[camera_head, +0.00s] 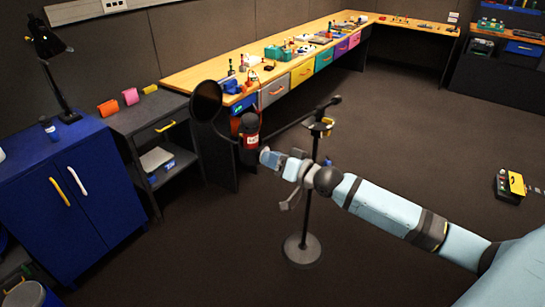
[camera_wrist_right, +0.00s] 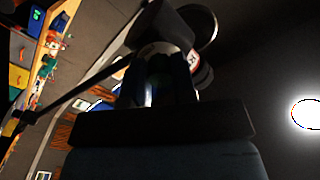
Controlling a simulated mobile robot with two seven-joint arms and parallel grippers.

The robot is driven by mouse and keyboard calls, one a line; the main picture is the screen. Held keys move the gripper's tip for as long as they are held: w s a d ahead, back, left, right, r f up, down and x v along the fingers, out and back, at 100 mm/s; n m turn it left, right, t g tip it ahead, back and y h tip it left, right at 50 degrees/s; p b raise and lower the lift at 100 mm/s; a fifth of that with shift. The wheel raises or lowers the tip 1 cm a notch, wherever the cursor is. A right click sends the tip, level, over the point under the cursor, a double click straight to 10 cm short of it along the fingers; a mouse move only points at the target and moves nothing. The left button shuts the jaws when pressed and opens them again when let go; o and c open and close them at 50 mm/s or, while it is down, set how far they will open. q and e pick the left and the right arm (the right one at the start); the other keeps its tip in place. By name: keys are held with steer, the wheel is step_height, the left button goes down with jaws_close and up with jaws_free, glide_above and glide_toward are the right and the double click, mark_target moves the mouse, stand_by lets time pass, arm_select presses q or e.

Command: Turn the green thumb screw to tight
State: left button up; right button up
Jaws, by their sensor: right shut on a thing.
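No green thumb screw can be made out in either view. A dark stand (camera_head: 307,210) with a round base stands on the floor, with a yellow part (camera_head: 327,125) near its top and a dark slanting bar. My right gripper (camera_head: 266,157) is at the left of the pole, near the bar's lower left end. In the wrist view my right gripper (camera_wrist_right: 165,72) is shut on a dark cylindrical part (camera_wrist_right: 160,25); the contact is in shadow. My left gripper is not in view.
A dark round disc (camera_head: 207,100) and a red and black cylinder (camera_head: 250,138) are close to my right gripper. A long wooden bench (camera_head: 205,78) with coloured drawers runs behind. A blue cabinet (camera_head: 75,190) stands at left. The floor right of the stand is mostly clear.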

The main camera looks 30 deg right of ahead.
steer(key=shift+n+p, duration=0.35)
steer(key=shift+n, duration=1.25)
steer(key=o, duration=0.9)
steer(key=b+v, duration=0.1)
steer(key=v, duration=1.3)
steer(key=shift+w+f, duration=0.1)
